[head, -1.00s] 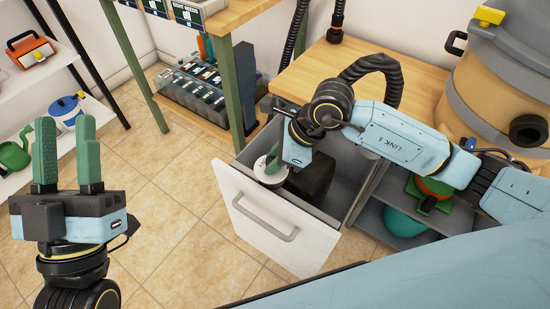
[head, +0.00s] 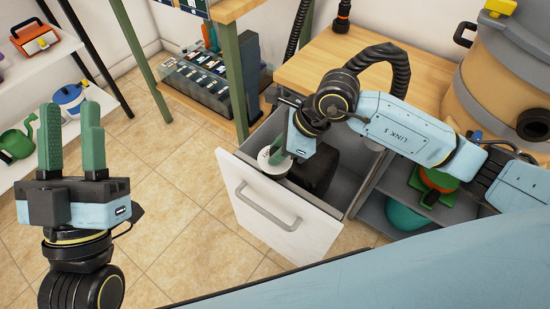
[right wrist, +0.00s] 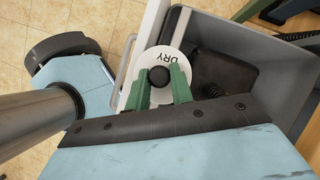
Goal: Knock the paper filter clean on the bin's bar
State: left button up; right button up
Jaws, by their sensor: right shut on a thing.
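In the head view my right gripper (head: 289,150) reaches down into an open white-fronted drawer or pull-out bin (head: 287,217). It is shut on a round piece with a white disc top (head: 268,160), which looks like the filter. In the right wrist view the disc (right wrist: 163,62) reads "DRY" and has a black knob (right wrist: 159,76) between the green fingers. The filter's body below the disc is hidden. It is held just inside the drawer's front panel. I cannot make out the bar. My left gripper (head: 69,115) is open and empty over the floor at left.
A black object (head: 316,172) lies inside the drawer. A wooden worktop (head: 310,72) stands behind it, and a large tan drum (head: 500,80) at right. The tiled floor between is clear.

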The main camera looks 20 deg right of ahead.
dwell(0.4)
notch_tip(320, 180, down, 2)
jog(key=shift+b, duration=0.95)
jog(key=shift+r+p, duration=0.9)
jog(key=shift+r, duration=0.2)
grip_shut()
notch_tip(320, 180, up, 7)
jog(key=p, duration=0.5)
